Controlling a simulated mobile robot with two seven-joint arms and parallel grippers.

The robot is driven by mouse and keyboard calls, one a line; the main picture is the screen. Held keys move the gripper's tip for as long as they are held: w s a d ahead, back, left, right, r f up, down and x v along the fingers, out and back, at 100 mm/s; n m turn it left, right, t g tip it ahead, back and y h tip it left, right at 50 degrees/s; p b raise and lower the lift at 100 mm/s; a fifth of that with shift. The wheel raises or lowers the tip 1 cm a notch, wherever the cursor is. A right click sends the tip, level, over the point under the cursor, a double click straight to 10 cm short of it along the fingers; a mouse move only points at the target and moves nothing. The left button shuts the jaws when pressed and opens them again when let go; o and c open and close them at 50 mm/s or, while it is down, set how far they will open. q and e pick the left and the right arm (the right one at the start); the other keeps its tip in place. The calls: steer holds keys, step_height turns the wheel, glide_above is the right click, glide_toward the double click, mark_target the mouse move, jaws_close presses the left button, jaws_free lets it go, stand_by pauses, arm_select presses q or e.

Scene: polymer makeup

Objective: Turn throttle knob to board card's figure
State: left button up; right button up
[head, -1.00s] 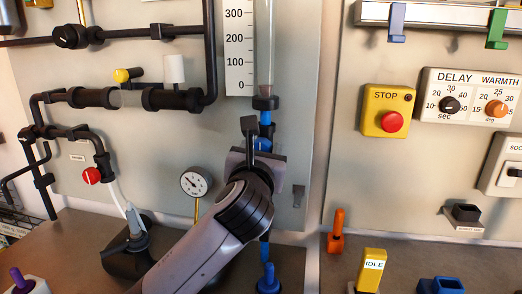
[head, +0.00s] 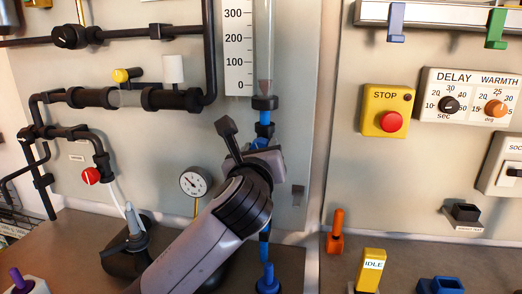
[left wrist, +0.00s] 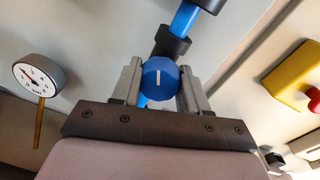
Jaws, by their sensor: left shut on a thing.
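The blue throttle knob (left wrist: 159,78) with a white pointer line sits between the fingers of my left gripper (left wrist: 160,90) in the left wrist view. The gripper is shut on it. In the head view my left gripper (head: 250,152) is at the blue pipe below the clear tube (head: 264,40), its dark part tilted up to the left. The gripper mostly hides the knob there. A white scale card (head: 238,50) beside the tube reads 300, 200, 100, 0. A dark reddish shape shows at the tube's bottom, near 0. I see no card clearly giving a target figure. My right gripper is not in view.
A pressure gauge (head: 195,183) hangs left of my gripper and also shows in the left wrist view (left wrist: 38,75). A yellow STOP box (head: 386,110) and DELAY/WARMTH dials (head: 470,97) are on the right panel. An orange lever (head: 336,230) and IDLE block (head: 371,268) stand below.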

arm_select(q)
steer(key=shift+f+n, duration=0.1)
steer(key=shift+n, duration=1)
steer(key=o, duration=1)
steer(key=shift+a, duration=0.1)
steer(key=shift+o, duration=0.2)
steer(key=s+b, duration=0.1)
steer(key=s, duration=0.6)
steer(key=shift+a+r, duration=0.2)
steer(key=shift+a, duration=0.25)
